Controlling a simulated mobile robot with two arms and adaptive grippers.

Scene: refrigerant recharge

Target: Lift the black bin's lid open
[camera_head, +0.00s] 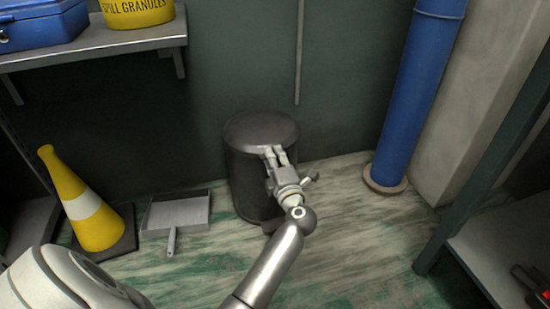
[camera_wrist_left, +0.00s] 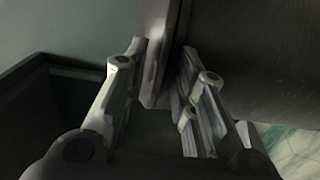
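The black bin (camera_head: 250,175) stands upright on the floor against the back wall. Its round lid (camera_head: 258,127) looks closed on top in the head view. My left gripper (camera_head: 274,152) is at the lid's front edge, its fingers reaching over the rim. In the left wrist view the lid's rim (camera_wrist_left: 157,50) lies between the two fingertips (camera_wrist_left: 162,62), one on each side, and the fingers look drawn in on it. The bin's dark wall (camera_wrist_left: 250,55) fills the upper right there. My right gripper is not in view.
A yellow cone (camera_head: 80,198) and a grey dustpan (camera_head: 178,212) are left of the bin. A blue pipe (camera_head: 415,95) stands to the right. A shelf (camera_head: 110,45) with a yellow container (camera_head: 137,10) is at upper left. The floor right of the bin is clear.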

